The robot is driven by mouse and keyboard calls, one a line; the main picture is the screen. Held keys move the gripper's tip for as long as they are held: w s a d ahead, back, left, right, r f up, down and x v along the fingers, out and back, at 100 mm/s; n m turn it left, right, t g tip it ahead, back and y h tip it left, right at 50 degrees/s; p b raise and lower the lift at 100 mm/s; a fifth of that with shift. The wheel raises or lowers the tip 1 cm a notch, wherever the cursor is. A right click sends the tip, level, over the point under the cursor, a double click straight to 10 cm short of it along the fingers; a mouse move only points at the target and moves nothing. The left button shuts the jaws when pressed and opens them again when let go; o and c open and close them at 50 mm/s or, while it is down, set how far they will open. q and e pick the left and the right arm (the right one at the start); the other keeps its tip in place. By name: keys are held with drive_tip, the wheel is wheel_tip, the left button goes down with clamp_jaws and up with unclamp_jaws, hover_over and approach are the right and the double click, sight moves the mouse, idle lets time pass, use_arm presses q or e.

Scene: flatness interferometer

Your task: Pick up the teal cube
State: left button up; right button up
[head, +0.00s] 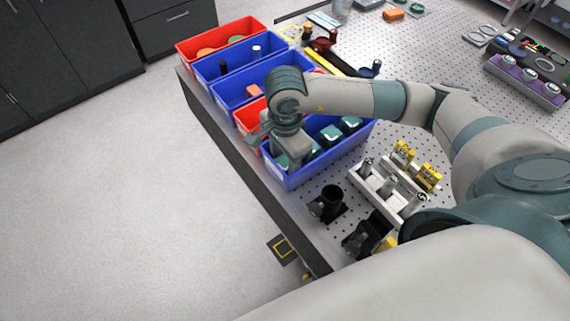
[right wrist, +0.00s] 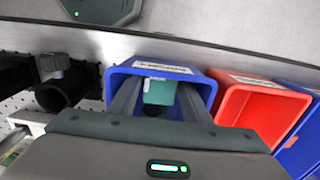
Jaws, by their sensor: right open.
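Several teal cubes sit in the near blue bin (head: 322,163) on the bench; two of them (head: 351,124) (head: 329,135) show toward its right end. My right gripper (head: 284,158) points down at the left end of this bin, its fingertips largely hidden in the head view. In the right wrist view its two fingers (right wrist: 159,98) are open and reach into the blue bin (right wrist: 118,72), one on each side of a teal cube (right wrist: 160,90) with a pale label. I cannot tell whether they touch it. My left gripper is not in view.
A red bin (head: 242,118) adjoins the blue bin, with more blue and red bins beyond. A black cylinder holder (head: 328,202) and a pale rack (head: 377,188) with yellow-labelled parts stand close by. The bench edge runs along the bins.

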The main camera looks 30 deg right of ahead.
sight(285, 161)
drive_tip(key=c, duration=1)
drive_tip(key=shift+r, duration=0.1)
drive_tip(key=shift+w+r+b, duration=0.1)
drive_tip(key=shift+r+b, duration=0.2)
drive_tip(key=shift+r, duration=0.2)
wheel_tip(285, 161, up, 8)
drive_tip(key=b, duration=0.2)
drive_tip(key=shift+b, duration=0.4)
drive_tip(key=shift+r, duration=0.45)
